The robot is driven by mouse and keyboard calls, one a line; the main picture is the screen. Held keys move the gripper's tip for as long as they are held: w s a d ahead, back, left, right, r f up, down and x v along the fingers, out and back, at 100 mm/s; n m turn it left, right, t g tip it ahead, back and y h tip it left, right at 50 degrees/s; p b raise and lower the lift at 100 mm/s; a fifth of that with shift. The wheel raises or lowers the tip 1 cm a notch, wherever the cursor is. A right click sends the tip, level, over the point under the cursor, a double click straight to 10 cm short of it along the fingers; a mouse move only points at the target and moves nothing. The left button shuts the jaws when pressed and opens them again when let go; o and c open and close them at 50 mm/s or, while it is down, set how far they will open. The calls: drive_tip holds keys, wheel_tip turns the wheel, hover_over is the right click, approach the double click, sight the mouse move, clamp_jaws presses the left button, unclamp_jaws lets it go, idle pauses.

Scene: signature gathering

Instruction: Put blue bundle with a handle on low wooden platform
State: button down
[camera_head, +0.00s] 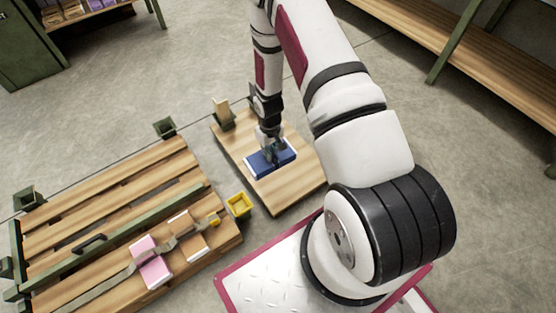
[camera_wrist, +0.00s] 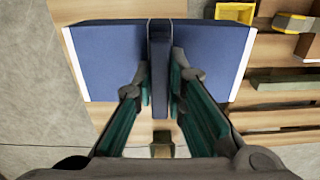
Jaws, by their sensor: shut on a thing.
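The blue bundle (camera_head: 258,165) with white ends is at the low wooden platform (camera_head: 285,194), over its middle. In the wrist view the bundle (camera_wrist: 105,55) lies across the top of the picture, with its dark upright handle (camera_wrist: 159,70) in the middle. My gripper (camera_wrist: 160,82) is shut on the handle, one finger on each side. It also shows above the bundle in the head view (camera_head: 270,146). The bundle looks level and appears to rest on the platform, but its underside is hidden, so contact is not certain.
A slatted wooden pallet (camera_head: 65,229) at left bears a pink block (camera_head: 150,264), a brown block (camera_head: 188,235) and a strap. A yellow open box (camera_head: 239,204) stands between pallet and platform. A wooden block in a dark holder (camera_head: 222,114) is at the platform's far corner.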

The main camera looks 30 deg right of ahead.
drive_tip(key=s+d+f, duration=0.1)
drive_tip(key=s+f, duration=0.5)
drive_tip(key=f, duration=0.2)
drive_tip(key=s+d+f, duration=0.2)
drive_tip(key=s+f, duration=0.4)
drive_tip(key=f, duration=0.3)
drive_tip(key=b, duration=0.6)
hover_over(295, 174)
wheel_tip(295, 174, down, 2)
drive_tip(key=shift+w+f+b, duration=0.15)
drive_tip(key=shift+f+b, duration=0.6)
drive_tip(key=shift+f, duration=0.75)
drive_tip(key=shift+f, duration=0.15)
drive_tip(key=c, duration=1.7)
unclamp_jaws()
drive_tip(key=shift+o, duration=0.3)
